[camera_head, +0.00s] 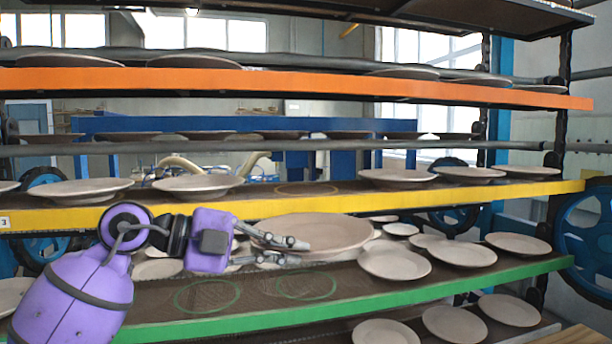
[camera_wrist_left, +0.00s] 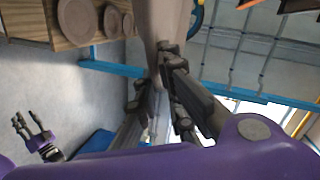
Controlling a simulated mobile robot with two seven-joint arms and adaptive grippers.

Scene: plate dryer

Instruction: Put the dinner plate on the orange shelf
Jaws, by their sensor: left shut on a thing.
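The dinner plate (camera_head: 325,232) is large, round and beige-grey. My left gripper (camera_head: 296,251) is shut on its left edge and holds it roughly level in front of the rack, between the yellow and green shelves in the picture. In the left wrist view the plate (camera_wrist_left: 158,30) shows nearly edge-on between the fingers (camera_wrist_left: 160,75). The orange shelf (camera_head: 300,85) runs across the rack above the gripper; several plates stand on it at left and right, with a gap in the middle. My right gripper (camera_wrist_left: 32,130) shows small at the left of the wrist view, fingers apart and empty.
The yellow shelf (camera_head: 530,190) and green shelf (camera_head: 420,290) hold several plates, with empty drawn circles between some. A dark top shelf (camera_head: 400,12) hangs above the orange one. A wooden table (camera_wrist_left: 85,38) with several plates shows in the wrist view.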

